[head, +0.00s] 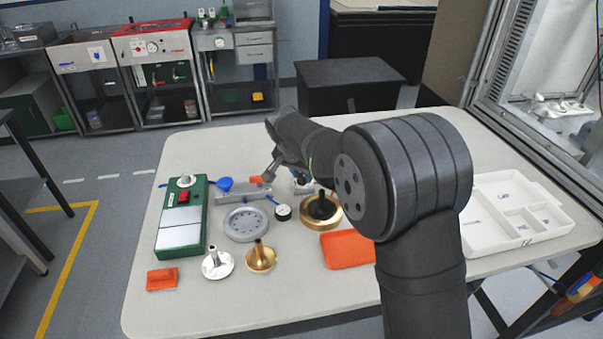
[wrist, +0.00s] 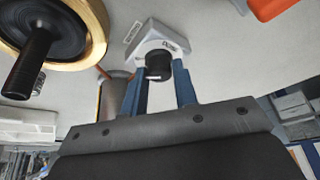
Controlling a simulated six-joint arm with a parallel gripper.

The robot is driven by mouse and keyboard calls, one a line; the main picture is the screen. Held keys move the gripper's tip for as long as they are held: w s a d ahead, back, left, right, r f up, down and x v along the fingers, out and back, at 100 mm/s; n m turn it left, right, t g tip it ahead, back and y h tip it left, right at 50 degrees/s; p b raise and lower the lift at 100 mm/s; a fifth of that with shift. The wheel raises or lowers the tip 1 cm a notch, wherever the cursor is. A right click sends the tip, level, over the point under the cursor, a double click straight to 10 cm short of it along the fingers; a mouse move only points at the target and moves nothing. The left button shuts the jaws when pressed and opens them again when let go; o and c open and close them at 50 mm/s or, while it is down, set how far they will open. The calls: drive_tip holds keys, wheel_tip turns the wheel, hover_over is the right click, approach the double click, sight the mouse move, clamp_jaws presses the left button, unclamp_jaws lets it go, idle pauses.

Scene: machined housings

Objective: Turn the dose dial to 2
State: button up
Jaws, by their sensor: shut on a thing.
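In the wrist view a small grey housing (wrist: 150,40) with a dark label stands on the table and carries a short black dial (wrist: 157,68). My gripper (wrist: 162,82) has its two blue fingers on either side of this dial and is shut on it. A light mark shows on the dial's near face; no numbers can be read. In the head view my gripper (head: 300,177) is low over the table behind my arm, and the housing (head: 304,188) is mostly hidden there.
A brass flange with a black handle (head: 321,207) stands close beside the housing. A small gauge (head: 282,212), a grey disc (head: 245,224) and a grey bar (head: 230,193) lie to the left. A green box (head: 180,217) is farther left. A white tray (head: 480,230) sits at right.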

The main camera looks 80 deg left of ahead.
drive_tip(key=shift+n, duration=0.3)
drive_tip(key=n+g, duration=0.1)
drive_tip(key=n, duration=0.2)
drive_tip(key=shift+w+y, duration=0.15)
drive_tip(key=shift+y, duration=0.15)
drive_tip(key=n+g, duration=0.1)
drive_tip(key=n, duration=0.3)
drive_tip(key=shift+w+g, duration=0.1)
drive_tip(key=shift+g, duration=0.3)
drive_tip(key=n+g, duration=0.1)
drive_tip(key=n, duration=0.2)
drive_tip(key=shift+w+n, duration=0.1)
drive_tip(key=shift+n, duration=0.2)
drive_tip(key=shift+n+g, duration=0.8)
drive_tip(key=shift+n, duration=1)
drive_tip(key=o, duration=1)
drive_tip(key=shift+w, duration=0.1)
